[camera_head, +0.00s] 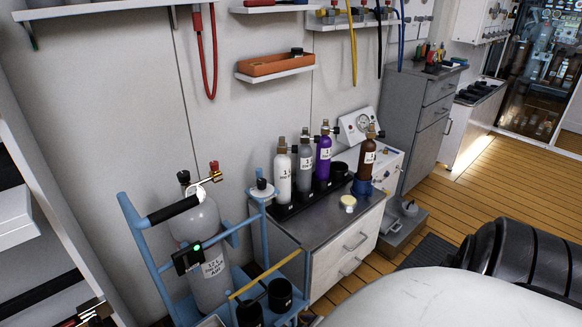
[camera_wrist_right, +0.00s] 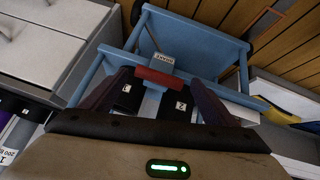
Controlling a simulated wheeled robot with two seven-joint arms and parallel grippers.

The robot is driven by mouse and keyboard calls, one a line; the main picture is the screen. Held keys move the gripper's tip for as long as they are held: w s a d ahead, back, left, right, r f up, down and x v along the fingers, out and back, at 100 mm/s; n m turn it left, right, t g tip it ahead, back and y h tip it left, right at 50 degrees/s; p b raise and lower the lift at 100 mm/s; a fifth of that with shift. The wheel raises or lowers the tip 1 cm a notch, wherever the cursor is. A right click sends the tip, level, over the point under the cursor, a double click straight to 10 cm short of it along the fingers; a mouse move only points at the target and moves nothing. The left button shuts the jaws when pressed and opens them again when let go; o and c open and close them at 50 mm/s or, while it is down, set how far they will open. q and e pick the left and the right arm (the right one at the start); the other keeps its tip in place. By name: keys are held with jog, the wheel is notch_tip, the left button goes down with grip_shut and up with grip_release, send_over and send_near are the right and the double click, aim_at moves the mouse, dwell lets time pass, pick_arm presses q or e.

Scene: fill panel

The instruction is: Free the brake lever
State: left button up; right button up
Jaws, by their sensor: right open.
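The brake lever, a short red bar (camera_wrist_right: 159,78), sits crosswise on the blue cart (camera_wrist_right: 190,38) in the right wrist view, under a small white label with lettering. My right gripper (camera_wrist_right: 160,80) is open, its dark fingertips on either side of the red bar with gaps visible. I cannot tell whether they touch it. In the head view the blue cart (camera_head: 142,250) stands at lower left, carrying a grey gas cylinder (camera_head: 198,235). The red lever cannot be made out there. Neither gripper shows in the head view.
A drawer cabinet (camera_head: 335,262) with upright bottles stands right of the cart. Shelves with hoses hang on the wall. Open wood floor (camera_head: 500,170) lies at right.

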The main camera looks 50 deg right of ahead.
pick_arm(q)
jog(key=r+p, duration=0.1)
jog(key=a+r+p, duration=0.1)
jog(key=p, duration=0.1)
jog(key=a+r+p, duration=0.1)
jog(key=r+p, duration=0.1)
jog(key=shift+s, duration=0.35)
pick_arm(e)
jog(key=v, duration=0.8)
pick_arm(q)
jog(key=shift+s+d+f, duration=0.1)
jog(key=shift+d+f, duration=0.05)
pick_arm(e)
jog(key=shift+a+r, duration=0.1)
jog(key=s+a+r+n+y, duration=0.1)
jog(key=a+r+y, duration=0.1)
jog(key=a+r, duration=0.7)
jog(key=s+a+r+n+t+y, duration=0.1)
jog(key=s+a+r+y, duration=0.1)
jog(key=a+r, duration=0.7)
jog(key=a+y, duration=0.1)
jog(key=a, duration=0.5)
jog(key=shift+a+r+n, duration=0.35)
jog(key=shift+r+n, duration=0.05)
